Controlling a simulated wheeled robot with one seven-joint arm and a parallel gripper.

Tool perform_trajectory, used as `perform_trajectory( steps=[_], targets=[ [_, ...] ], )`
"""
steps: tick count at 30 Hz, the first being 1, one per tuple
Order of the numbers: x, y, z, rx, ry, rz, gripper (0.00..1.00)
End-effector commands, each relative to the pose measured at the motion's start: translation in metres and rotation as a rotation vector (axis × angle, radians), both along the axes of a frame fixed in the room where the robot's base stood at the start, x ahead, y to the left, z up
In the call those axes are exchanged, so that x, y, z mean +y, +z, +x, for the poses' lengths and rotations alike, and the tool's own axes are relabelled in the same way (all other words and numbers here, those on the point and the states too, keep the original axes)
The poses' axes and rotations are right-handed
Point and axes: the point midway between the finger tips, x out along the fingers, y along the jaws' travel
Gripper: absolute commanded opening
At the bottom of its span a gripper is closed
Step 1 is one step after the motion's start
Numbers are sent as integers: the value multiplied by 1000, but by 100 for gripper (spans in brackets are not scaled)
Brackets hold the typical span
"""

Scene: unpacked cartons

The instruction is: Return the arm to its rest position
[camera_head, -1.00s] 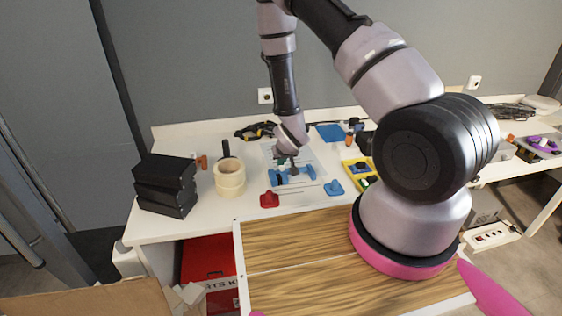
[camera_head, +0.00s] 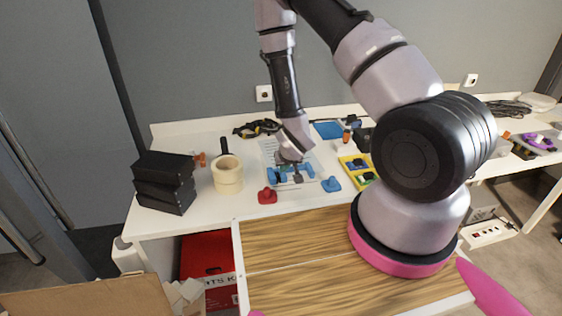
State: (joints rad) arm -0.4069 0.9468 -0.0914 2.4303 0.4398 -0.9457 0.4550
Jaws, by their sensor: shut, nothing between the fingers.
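My arm reaches over the white table (camera_head: 212,202) from the right and hangs down at its middle. My gripper (camera_head: 297,178) is small in view, shut and empty, above a blue part (camera_head: 281,174) that lies in a clear tray or sheet (camera_head: 270,152). I cannot tell whether the gripper touches the part. The fingertips are partly lost against the blue.
A red piece (camera_head: 267,196) and a blue piece (camera_head: 331,184) stand in front. Tape rolls (camera_head: 228,177) and stacked black boxes (camera_head: 165,186) are at left. A yellow tray (camera_head: 352,164) is beside my arm. An open carton (camera_head: 90,298) is at the lower left.

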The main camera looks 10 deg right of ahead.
Motion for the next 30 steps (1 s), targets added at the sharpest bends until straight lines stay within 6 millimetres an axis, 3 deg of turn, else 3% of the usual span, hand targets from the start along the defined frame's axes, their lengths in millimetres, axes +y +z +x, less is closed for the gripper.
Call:
perform_trajectory(
  steps=[3,8,12,15,20,24,30],
  targets=[
    [0,0,-26,3,3,-1,0],
    [0,0,-48,2,1,-2,0],
    [0,3,-54,-2,-3,2,0],
    [1,17,-46,-6,-24,18,0],
    [0,67,-20,-9,-92,72,0],
    [-4,125,-3,-2,-148,128,0],
    [-14,209,3,10,-199,202,0]
  ],
)
